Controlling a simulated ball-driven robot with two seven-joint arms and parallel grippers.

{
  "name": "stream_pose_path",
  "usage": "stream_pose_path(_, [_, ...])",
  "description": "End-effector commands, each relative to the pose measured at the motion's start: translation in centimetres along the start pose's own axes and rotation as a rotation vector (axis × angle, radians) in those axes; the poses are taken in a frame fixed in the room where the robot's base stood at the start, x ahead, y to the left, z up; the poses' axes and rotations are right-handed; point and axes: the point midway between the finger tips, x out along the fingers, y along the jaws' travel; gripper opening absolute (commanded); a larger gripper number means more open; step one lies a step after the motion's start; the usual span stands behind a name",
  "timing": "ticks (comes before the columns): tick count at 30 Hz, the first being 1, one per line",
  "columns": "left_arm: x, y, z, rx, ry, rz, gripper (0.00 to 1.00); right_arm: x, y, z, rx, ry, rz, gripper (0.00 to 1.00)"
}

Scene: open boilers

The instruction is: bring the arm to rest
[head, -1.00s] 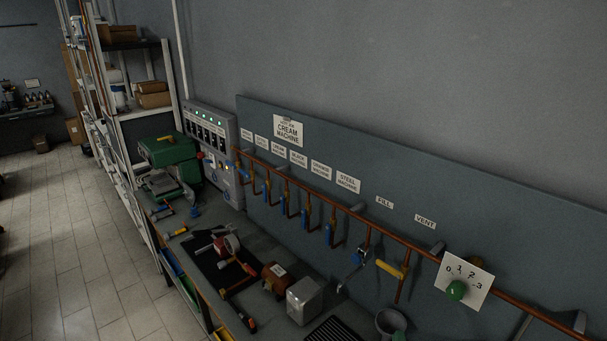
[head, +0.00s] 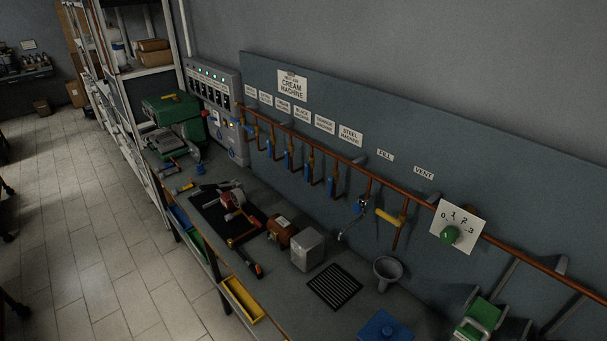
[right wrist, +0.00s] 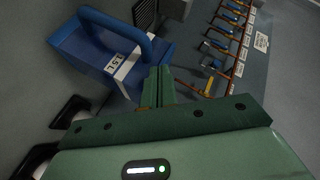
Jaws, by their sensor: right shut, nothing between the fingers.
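My right gripper (right wrist: 157,88) shows in the right wrist view, with green fingers shut together and nothing between them. Behind the fingertips in that picture is a blue jug (right wrist: 112,58) with a loop handle and a white label reading 1.5L. I cannot tell the exact gap between fingers and jug, but the fingers do not hold it. In the head view I cannot make out either gripper for sure. My left gripper is in neither view now.
The bench below the pipe board (head: 420,140) holds a black grate (head: 334,287), a grey funnel (head: 387,272), a metal box (head: 307,249) and a blue object (head: 385,327). A green object with grey bars (head: 481,316) is at lower right. Tiled floor (head: 85,240) at left is open.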

Motion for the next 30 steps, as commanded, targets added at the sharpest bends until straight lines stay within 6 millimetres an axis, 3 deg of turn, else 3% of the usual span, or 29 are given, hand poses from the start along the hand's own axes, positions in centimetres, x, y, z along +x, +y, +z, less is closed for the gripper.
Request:
stream_pose_path(5, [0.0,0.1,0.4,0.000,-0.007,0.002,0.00,-4.2,11.2,6.7,-0.406,-0.295,0.236,0.00])
stream_pose_path(9, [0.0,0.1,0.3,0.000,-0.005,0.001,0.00,-10.1,19.2,10.7,-0.697,-0.572,0.369,0.00])
stream_pose_path(12, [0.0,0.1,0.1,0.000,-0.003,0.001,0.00,-14.4,23.4,12.4,-0.855,-0.752,0.425,0.00])
stream_pose_path(17, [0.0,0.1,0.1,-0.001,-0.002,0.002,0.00,-21.4,28.6,13.9,-1.055,-1.028,0.476,0.00])
stream_pose_path(18, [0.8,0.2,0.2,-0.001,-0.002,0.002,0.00,-22.1,29.8,14.4,-1.085,-1.072,0.478,0.00])
stream_pose_path(26, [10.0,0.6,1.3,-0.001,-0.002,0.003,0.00,-18.5,36.9,19.1,-1.074,-1.056,0.476,0.00])
stream_pose_path(30, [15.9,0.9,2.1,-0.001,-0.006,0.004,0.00,-16.5,41.6,22.1,-1.071,-1.058,0.477,0.00])
